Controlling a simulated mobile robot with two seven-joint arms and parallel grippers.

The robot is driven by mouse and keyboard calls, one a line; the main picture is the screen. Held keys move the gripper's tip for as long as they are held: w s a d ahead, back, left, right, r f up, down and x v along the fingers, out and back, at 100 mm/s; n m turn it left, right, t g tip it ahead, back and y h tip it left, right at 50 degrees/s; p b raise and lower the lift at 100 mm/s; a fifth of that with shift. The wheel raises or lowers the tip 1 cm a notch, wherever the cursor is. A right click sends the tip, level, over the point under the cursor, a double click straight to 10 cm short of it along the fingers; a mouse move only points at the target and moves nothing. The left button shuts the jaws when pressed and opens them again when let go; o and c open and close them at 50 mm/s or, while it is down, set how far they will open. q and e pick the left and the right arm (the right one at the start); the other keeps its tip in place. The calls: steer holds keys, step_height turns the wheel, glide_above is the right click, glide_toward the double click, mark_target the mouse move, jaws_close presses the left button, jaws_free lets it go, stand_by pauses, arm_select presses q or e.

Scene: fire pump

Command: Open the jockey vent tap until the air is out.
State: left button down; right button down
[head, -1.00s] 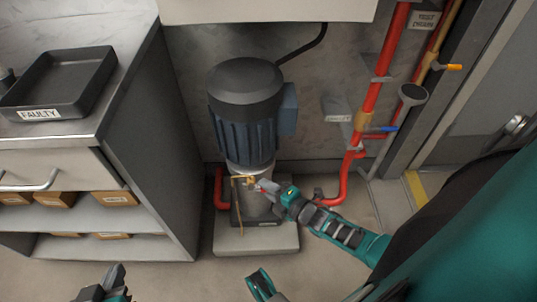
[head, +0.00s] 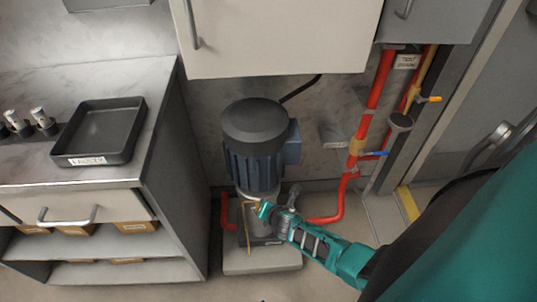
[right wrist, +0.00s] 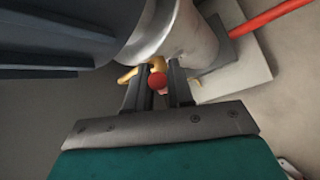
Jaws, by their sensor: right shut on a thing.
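The jockey pump (head: 255,150) stands upright on a pale plinth (head: 262,262), with a dark motor above a silver casing. A thin brass tube (head: 243,222) hangs down the front of the casing. In the right wrist view the vent tap shows as a red knob (right wrist: 157,80) with a brass part (right wrist: 127,75) beside the casing. My right gripper (head: 257,209) is at the casing, and its fingers (right wrist: 162,84) are shut on the red knob. In the head view the gripper hides the knob. Whether air or water comes out cannot be seen. My left gripper is out of view.
A bench (head: 150,110) with a black tray (head: 103,130) stands left. A wall cabinet (head: 280,40) overhangs the pump.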

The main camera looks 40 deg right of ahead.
steer(key=shift+w+a+r+n+g+h, duration=0.35)
steer(key=shift+w+a+n+g+h, duration=0.3)
steer(key=shift+h, duration=0.45)
steer(key=shift+w+a+n+g+h, duration=0.1)
steer(key=shift+a+n+g+h, duration=0.3)
steer(key=shift+h, duration=0.3)
steer(key=shift+d, duration=0.1)
steer(key=c, duration=1.1)
jaws_free()
steer(key=shift+f, duration=0.1)
